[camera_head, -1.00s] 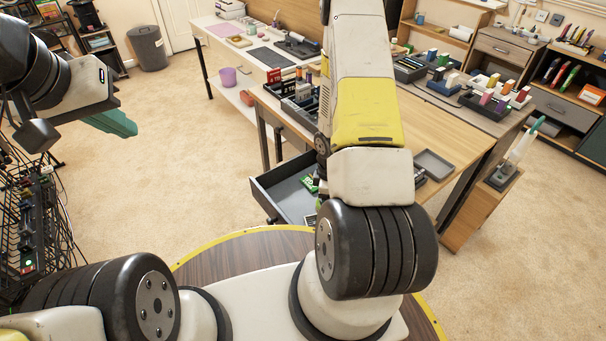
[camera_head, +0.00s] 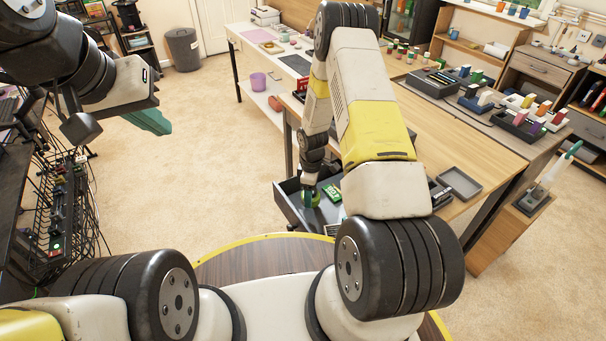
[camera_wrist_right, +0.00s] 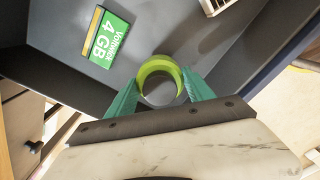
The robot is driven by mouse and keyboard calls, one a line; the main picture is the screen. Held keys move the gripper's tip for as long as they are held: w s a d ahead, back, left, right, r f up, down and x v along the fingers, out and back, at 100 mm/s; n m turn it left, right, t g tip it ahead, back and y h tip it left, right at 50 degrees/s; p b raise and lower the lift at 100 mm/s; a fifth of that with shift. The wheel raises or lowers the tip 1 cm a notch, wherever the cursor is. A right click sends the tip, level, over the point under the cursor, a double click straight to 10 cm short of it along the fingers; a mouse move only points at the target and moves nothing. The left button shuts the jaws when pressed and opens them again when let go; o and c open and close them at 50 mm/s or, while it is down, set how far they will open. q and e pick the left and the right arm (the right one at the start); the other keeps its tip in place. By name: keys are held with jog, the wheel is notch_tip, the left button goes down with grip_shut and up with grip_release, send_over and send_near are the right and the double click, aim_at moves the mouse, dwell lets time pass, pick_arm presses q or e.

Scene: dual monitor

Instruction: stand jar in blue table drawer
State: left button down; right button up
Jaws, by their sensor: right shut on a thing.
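The open dark grey table drawer (camera_head: 288,202) sticks out from the wooden table, at the middle of the head view; its grey floor (camera_wrist_right: 215,75) fills much of the right wrist view. The lime-green jar (camera_wrist_right: 157,66) appears as a round ring between the teal fingers of my right gripper (camera_wrist_right: 160,92), which is shut on it. In the head view the right gripper (camera_head: 310,196) reaches down into the drawer with the jar. I cannot tell whether the jar touches the drawer floor. My left gripper (camera_head: 150,121) hangs clear at the upper left; its finger gap is not visible.
A green 4 GB memory box (camera_wrist_right: 108,37) lies in the drawer beside the jar, with bare floor around them. A grey tray (camera_head: 460,183) and several small items stand on the wooden table (camera_head: 475,145).

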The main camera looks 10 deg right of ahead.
jog(key=shift+f, duration=1.15)
jog(key=o, duration=1.5)
jog(key=shift+f, duration=0.15)
jog(key=shift+c, duration=0.2)
